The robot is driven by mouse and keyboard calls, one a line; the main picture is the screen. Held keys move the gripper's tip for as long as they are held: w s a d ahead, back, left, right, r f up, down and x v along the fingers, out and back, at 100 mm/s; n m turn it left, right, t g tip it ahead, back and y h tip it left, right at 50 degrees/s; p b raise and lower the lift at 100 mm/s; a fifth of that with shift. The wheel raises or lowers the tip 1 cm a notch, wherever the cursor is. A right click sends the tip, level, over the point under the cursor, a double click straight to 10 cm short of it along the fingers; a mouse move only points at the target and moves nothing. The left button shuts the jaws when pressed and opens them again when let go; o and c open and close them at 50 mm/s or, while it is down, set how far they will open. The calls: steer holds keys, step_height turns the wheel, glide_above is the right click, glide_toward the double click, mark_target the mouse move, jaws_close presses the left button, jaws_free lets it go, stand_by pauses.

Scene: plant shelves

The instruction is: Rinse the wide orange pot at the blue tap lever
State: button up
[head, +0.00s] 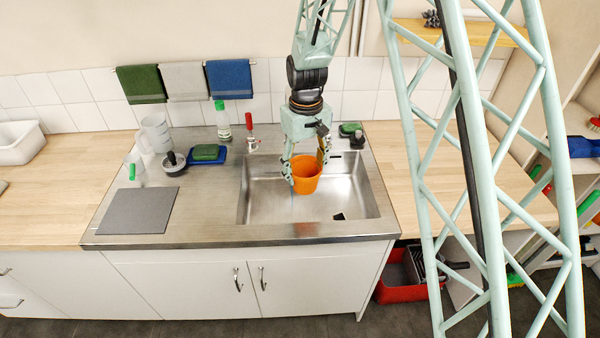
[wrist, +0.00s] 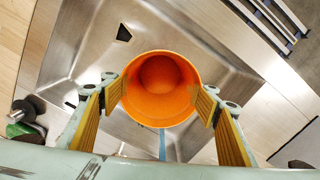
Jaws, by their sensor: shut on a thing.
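The wide orange pot (head: 306,176) is held upright over the left-middle part of the sink basin. My gripper (head: 306,170) is shut on it, one finger on each side of the rim. In the wrist view the orange pot (wrist: 160,88) is seen from above, its open mouth facing the camera, and it looks empty. A thin blue strip (wrist: 163,145) shows just behind the pot in the wrist view; I cannot tell whether it is the blue tap lever. In the head view no blue lever shows; my arm hides the sink's back middle.
A red-topped fitting (head: 249,124) stands at the sink's left rear. A green sponge (head: 350,128) and a dark knob (head: 357,139) are at the right rear. Left are a grey mat (head: 138,210), a blue tray (head: 221,155) and a bottle (head: 223,122). The basin floor (head: 350,190) is mostly clear.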

mark_target(311, 181)
steer(key=shift+s+d+b, duration=0.2)
steer(key=shift+s+d, duration=0.1)
steer(key=shift+s, duration=0.35)
steer(key=shift+s+d+b, duration=0.2)
steer(key=shift+s+d, duration=0.15)
steer(key=shift+s, duration=0.35)
steer(key=shift+s+d+b, duration=0.2)
steer(key=shift+s+d, duration=0.1)
steer(key=shift+s, duration=0.35)
steer(key=shift+s+r, duration=0.1)
steer(key=shift+s, duration=0.05)
stand_by(0.5)
steer(key=s+d+r, duration=0.2)
steer(key=s+r, duration=0.1)
steer(key=s, duration=0.1)
steer(key=shift+s+r+p, duration=0.15)
steer(key=shift+r+p, duration=0.15)
steer(key=shift+r, duration=0.1)
stand_by(0.5)
stand_by(0.5)
